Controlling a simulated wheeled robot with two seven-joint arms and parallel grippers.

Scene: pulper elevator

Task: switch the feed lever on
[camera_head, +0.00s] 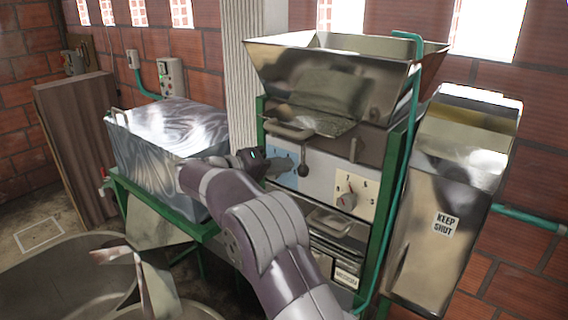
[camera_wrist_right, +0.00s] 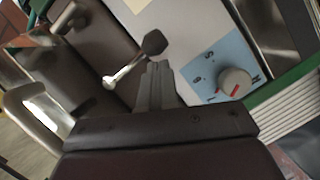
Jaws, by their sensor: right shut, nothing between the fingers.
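A short metal lever with a dark knob (camera_head: 303,170) hangs on the front of the pulper, below the hopper. In the right wrist view the same kind of lever (camera_wrist_right: 153,43) shows its bright rod slanting up to the dark knob. My right gripper (camera_head: 281,166) is at the machine's front, just left of the knob. In the wrist view its fingers (camera_wrist_right: 158,68) are together and empty, with the tips close below the knob; I cannot tell whether they touch it. No lever label is readable. My left gripper is not in view.
A blue dial panel (camera_wrist_right: 208,75) with a round knob (camera_wrist_right: 235,82) is close to the right fingers. A cream dial panel (camera_head: 360,190) sits right of the lever. The metal hopper (camera_head: 330,75) overhangs above. A "KEEP SHUT" chute (camera_head: 440,190) stands right, a metal box (camera_head: 165,140) left.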

